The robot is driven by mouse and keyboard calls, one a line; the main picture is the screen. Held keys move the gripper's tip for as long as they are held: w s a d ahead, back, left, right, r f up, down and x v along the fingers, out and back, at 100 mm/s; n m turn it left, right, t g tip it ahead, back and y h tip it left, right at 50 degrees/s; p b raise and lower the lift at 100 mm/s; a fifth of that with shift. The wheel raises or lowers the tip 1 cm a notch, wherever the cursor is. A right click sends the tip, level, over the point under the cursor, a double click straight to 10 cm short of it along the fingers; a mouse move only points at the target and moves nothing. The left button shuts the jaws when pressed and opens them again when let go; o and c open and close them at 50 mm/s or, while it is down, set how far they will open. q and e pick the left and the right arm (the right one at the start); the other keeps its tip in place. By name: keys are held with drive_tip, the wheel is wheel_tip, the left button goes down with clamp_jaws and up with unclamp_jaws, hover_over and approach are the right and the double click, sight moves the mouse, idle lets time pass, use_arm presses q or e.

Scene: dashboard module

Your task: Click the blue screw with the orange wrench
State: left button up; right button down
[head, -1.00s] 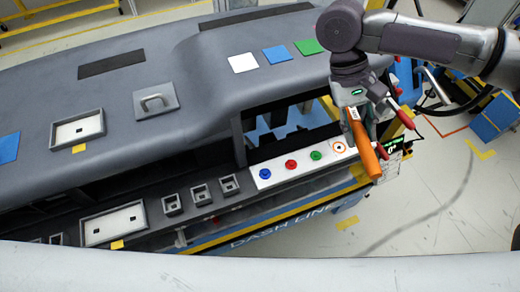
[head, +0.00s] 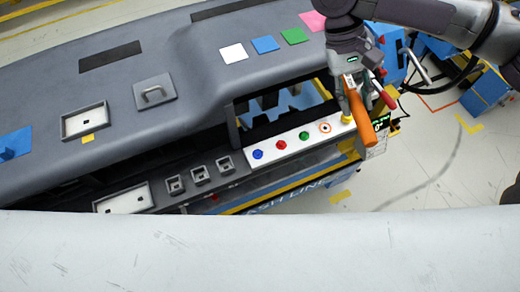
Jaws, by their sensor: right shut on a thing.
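The blue screw (head: 257,154) sits at the left end of a white strip (head: 285,150) on the dashboard module's front. My right gripper (head: 354,100) is shut on the orange wrench (head: 360,119), at the strip's right end. The wrench hangs tilted, its lower end toward the picture's lower right. It is well to the right of the blue screw and apart from it. The wrench's far end is hidden by the gripper. My left gripper is not in view.
A red screw (head: 281,145), a green screw (head: 304,136) and an orange-ringed spot (head: 325,128) stand in the same row. A yellow piece (head: 346,118) is beside the wrench. Red-handled tools (head: 387,99) hang behind the gripper. The dashboard top (head: 200,80) rises behind the strip.

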drive_tip(key=shift+a, duration=0.1)
drive_tip(key=shift+f, duration=0.1)
use_arm(q)
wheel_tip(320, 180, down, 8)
drive_tip(key=b, duration=0.7)
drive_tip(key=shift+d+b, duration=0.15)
drive_tip(key=shift+b, duration=0.25)
use_arm(e)
drive_tip(key=s+a+f, duration=0.5)
drive_tip(key=s+a, duration=0.1)
drive_tip(key=a, duration=0.3)
drive_tip(key=s+a+f, duration=0.5)
drive_tip(key=s+a, duration=0.1)
drive_tip(key=a, duration=0.2)
drive_tip(key=shift+s+a+f, duration=0.15)
drive_tip(key=shift+a+f, duration=0.2)
drive_tip(key=shift+f, duration=0.05)
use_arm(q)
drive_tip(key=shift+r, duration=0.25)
